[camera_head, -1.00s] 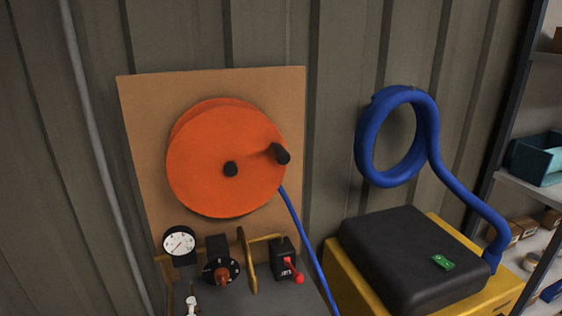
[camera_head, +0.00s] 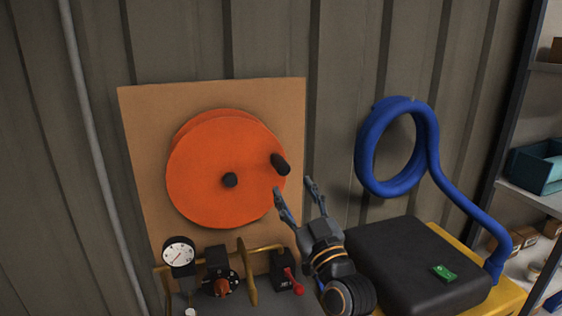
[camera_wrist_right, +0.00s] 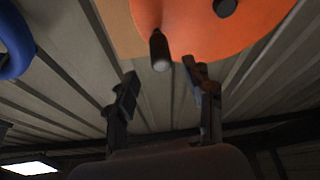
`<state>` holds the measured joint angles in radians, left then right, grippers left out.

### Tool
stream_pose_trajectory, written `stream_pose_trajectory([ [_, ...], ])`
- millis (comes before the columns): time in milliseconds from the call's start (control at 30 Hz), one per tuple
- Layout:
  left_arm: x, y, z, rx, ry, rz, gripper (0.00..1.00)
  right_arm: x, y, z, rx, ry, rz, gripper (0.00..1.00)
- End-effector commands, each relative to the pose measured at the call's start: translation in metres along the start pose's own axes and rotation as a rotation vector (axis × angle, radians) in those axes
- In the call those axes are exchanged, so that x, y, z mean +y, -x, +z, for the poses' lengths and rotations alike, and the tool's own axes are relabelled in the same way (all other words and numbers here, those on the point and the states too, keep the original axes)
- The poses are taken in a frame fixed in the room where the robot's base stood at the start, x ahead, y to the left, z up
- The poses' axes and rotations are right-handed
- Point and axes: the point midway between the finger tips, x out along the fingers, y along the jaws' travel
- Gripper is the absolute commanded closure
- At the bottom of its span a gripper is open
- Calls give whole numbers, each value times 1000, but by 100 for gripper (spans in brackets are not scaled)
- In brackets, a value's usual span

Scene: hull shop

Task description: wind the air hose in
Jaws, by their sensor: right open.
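The orange hose reel (camera_head: 205,185) is mounted on a brown board (camera_head: 140,110) on the wall. Its black crank handle (camera_head: 281,164) sticks out at the reel's upper right. My right gripper (camera_head: 292,186) is open and empty, just below and right of the handle, apart from it. In the right wrist view the handle (camera_wrist_right: 159,50) stands beyond the open fingertips (camera_wrist_right: 158,78), between them, with the reel (camera_wrist_right: 200,25) behind. The thin blue air hose below the reel is hidden behind my right arm. My left gripper is not in view.
A gauge (camera_head: 179,252), a black knob unit (camera_head: 218,278), brass pipes and a red-levered switch (camera_head: 287,272) sit below the reel. A thick blue coiled hose (camera_head: 370,150) hangs at right above a black-topped yellow machine (camera_head: 410,262). Shelves (camera_head: 535,195) stand far right.

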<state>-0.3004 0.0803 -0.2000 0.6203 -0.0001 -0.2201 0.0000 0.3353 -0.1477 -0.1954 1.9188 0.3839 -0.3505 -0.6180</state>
Motion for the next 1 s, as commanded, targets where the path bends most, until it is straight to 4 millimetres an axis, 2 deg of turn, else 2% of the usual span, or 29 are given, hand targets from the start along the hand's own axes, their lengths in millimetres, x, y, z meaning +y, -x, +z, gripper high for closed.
stream_pose_trajectory([
  [33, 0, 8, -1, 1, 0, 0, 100, 1, -14, -4, 1, -2, 0, 48],
  [200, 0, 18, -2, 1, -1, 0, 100, 0, -49, -3, 0, -1, -1, 48],
  [400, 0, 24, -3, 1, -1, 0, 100, 0, -74, -1, 0, 0, -1, 48],
  [600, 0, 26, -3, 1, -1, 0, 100, 0, -83, 0, -1, -1, -1, 48],
  [833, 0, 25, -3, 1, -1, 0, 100, 0, -83, 1, -1, -1, -1, 48],
  [867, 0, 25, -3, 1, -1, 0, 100, 0, -83, 1, -1, -1, -1, 52],
  [1000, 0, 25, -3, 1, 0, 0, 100, 0, -83, 1, -1, -1, -1, 80],
])
